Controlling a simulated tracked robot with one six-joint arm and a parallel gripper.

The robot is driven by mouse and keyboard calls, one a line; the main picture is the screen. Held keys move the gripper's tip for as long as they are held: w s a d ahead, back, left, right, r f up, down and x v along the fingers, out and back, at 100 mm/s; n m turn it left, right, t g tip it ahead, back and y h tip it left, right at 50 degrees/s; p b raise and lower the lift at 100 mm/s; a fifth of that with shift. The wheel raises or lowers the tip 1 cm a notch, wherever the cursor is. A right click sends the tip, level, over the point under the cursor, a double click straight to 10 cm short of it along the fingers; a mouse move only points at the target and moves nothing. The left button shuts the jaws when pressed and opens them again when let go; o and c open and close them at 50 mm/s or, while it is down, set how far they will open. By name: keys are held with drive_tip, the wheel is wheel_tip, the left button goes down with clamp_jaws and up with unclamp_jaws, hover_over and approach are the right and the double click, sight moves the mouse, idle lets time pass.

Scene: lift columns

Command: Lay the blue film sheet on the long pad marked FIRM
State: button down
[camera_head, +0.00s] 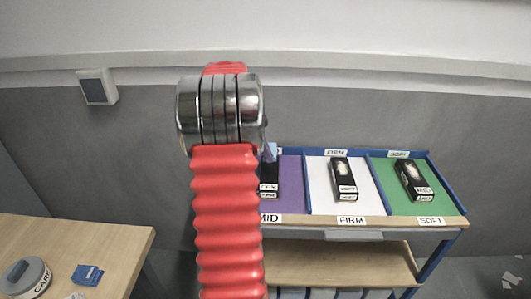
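The long white pad (320,190) sits in the middle bay of a shelf, with FIRM labels (351,221) at its front and back edges. A black box (343,181) with a white label lies on it. My gripper is not visible; my red, ribbed arm and its metal joint fill the middle of the view. A small blue-violet piece (269,152) shows at the right of the metal joint; I cannot tell what it is. A small blue item (87,275) lies on the wooden table at lower left; I cannot tell whether it is the film sheet.
A purple pad (291,185) labelled MID lies left of the white one, partly behind my arm, with a black box (268,182). A green pad (386,181) labelled SOFT bears another black box (413,180). A round grey container (25,277) stands on the wooden table (115,240).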

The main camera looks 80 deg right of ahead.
drive_tip(key=shift+f, duration=0.1)
drive_tip(key=shift+f, duration=2.75)
drive_tip(key=shift+f, duration=0.55)
idle(0.4)
drive_tip(key=c, duration=2.5)
unclamp_jaws()
drive_tip(key=o, duration=0.6)
drive_tip(key=shift+c, duration=0.2)
drive_tip(key=shift+o, duration=0.2)
drive_tip(key=o, duration=0.4)
drive_tip(key=shift+o, duration=0.2)
